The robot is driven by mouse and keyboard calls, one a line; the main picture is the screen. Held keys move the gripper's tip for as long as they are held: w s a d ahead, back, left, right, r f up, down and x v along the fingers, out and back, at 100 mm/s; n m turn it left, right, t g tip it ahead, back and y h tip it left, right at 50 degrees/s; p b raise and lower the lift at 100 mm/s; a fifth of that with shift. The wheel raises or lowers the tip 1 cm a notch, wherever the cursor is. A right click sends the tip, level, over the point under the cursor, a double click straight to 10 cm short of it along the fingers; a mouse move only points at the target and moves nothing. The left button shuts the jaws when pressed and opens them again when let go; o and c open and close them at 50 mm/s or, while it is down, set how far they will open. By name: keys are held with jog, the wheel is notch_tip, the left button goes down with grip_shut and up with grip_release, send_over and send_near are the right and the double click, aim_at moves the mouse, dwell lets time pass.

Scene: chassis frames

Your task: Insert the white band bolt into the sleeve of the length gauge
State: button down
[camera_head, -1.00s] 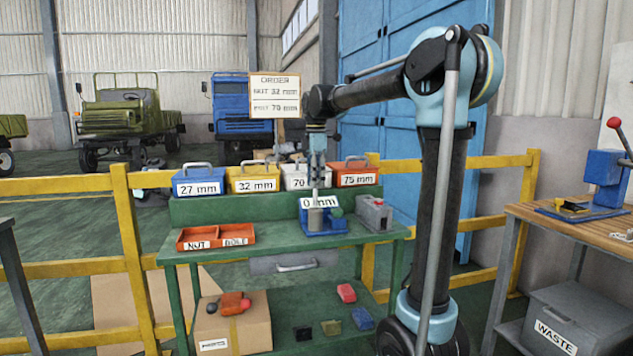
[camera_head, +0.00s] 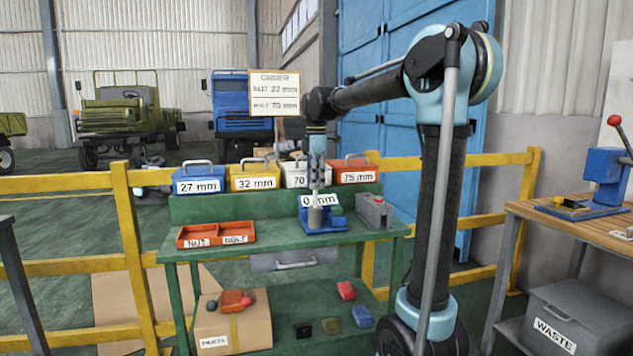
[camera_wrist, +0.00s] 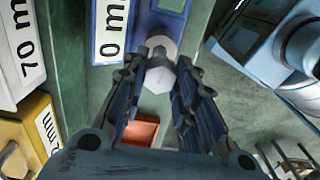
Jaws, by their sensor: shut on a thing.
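My gripper (camera_head: 316,184) points down over the blue length gauge (camera_head: 325,225) on the green bench. In the wrist view its two fingers (camera_wrist: 160,75) close around a pale grey hexagonal bolt head (camera_wrist: 158,80). The gauge's round grey sleeve (camera_wrist: 160,47) shows right beside the head, and the bolt appears lined up with it. The shank and any white band are hidden, so I cannot tell how deep the bolt sits. The gauge's plate (camera_head: 320,200) reads 0 mm.
Labelled boxes, 27 mm (camera_head: 198,182), 32 mm (camera_head: 253,178), 70 (camera_head: 299,176) and 75 mm (camera_head: 355,173), stand behind the gauge. A red NUT/BOLT tray (camera_head: 216,236) lies at left. A grey block (camera_head: 374,213) stands close at right.

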aim_at(316, 206)
jog(key=shift+f, duration=3.15)
jog(key=c, duration=1.2)
grip_release()
notch_tip(316, 206, up, 12)
jog(key=shift+f, duration=0.1)
jog(key=shift+d, duration=0.1)
jog(key=s+d+f+m+t, duration=0.1)
jog(key=s+d+f+m, duration=0.6)
jog(key=s+d+f, duration=0.4)
jog(key=s+d+f+m+t, duration=0.1)
jog(key=s+d+f+m, duration=0.65)
jog(key=s, duration=0.45)
jog(key=s+d+f+m, duration=0.3)
jog(key=s+f+m, duration=0.3)
jog(key=f, duration=0.7)
jog(key=s, duration=0.2)
jog(key=shift+s, duration=0.35)
